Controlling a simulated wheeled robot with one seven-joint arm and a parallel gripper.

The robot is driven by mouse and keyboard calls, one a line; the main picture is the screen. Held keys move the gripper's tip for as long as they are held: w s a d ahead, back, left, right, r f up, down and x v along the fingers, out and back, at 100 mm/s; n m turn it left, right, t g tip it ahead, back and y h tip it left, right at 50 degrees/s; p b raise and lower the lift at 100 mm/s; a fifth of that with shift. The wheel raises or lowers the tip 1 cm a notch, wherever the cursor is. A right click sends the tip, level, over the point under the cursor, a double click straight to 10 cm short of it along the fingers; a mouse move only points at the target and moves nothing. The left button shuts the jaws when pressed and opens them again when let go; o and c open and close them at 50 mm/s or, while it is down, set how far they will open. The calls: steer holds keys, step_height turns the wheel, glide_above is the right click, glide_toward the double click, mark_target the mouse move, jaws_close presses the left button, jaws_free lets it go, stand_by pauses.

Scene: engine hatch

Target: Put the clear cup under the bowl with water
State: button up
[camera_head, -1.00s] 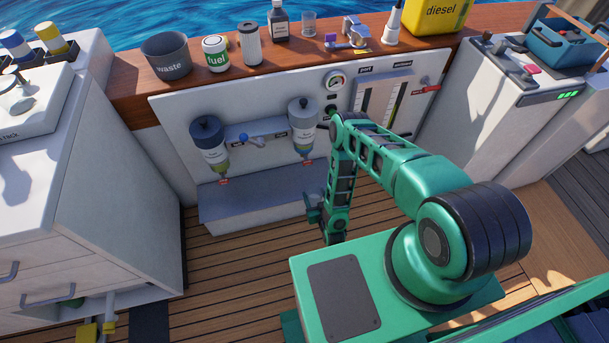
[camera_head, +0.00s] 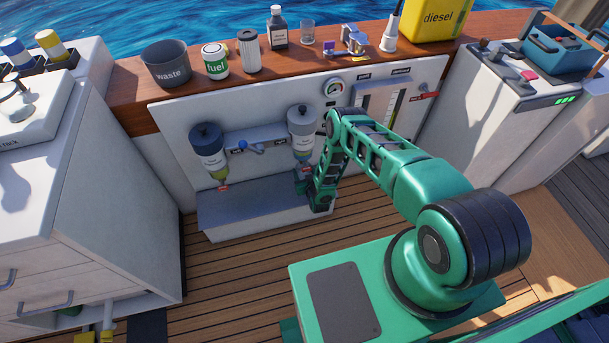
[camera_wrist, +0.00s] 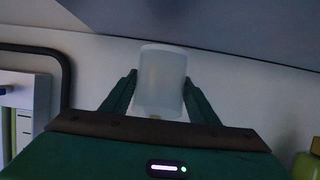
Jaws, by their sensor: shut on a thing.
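My gripper (camera_wrist: 160,95) is shut on a pale, translucent cup (camera_wrist: 161,70), with one finger on each side of it in the wrist view. In the head view my gripper (camera_head: 303,184) is low in front of the white panel, just below the right filter bowl (camera_head: 303,149). The cup is too small or hidden to make out there. The left filter bowl (camera_head: 217,169) hangs from the same panel, with a yellow-green lower part and a red drain below. I cannot tell which bowl has water. A separate clear cup (camera_head: 307,32) stands on the wooden ledge.
A grey shelf (camera_head: 245,208) runs below both bowls. A blue-handled valve (camera_head: 250,147) sits between them. A waste pot (camera_head: 167,66), fuel can (camera_head: 215,61) and yellow diesel can (camera_head: 435,20) stand on the ledge. The white cabinet (camera_head: 110,210) bounds the left.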

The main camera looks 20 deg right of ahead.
steer(key=shift+w, duration=0.7)
steer(key=shift+s+f, duration=0.1)
steer(key=shift+f, duration=1.6)
steer(key=shift+f, duration=0.15)
steer(key=o, duration=1)
steer(key=shift+o, duration=0.2)
steer(key=v, duration=1.2)
steer(key=shift+s, duration=0.1)
